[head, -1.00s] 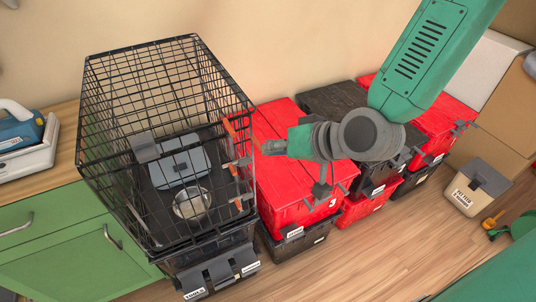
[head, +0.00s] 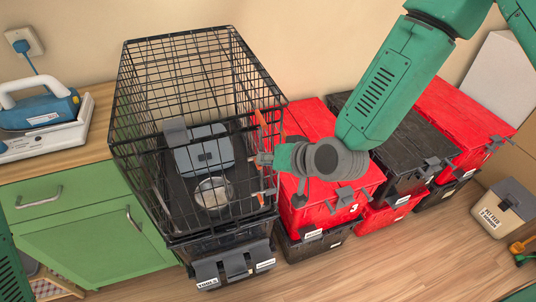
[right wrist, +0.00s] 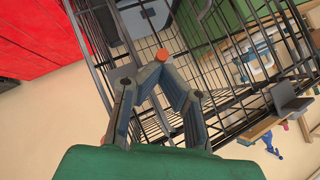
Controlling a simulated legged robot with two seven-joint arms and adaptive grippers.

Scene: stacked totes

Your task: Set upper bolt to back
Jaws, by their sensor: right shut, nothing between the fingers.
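A black wire cage (head: 200,90) stands on a dark tote, with orange-tipped bolt parts on its right side. One orange piece (head: 259,117) shows high on that side. My left gripper is out of view.
Inside the cage are a grey-blue case (head: 205,150) and a metal bowl (head: 213,193). Red totes (head: 335,185) and black totes (head: 400,145) stand close on the right. A green cabinet (head: 80,215) is on the left. Floor in front is clear.

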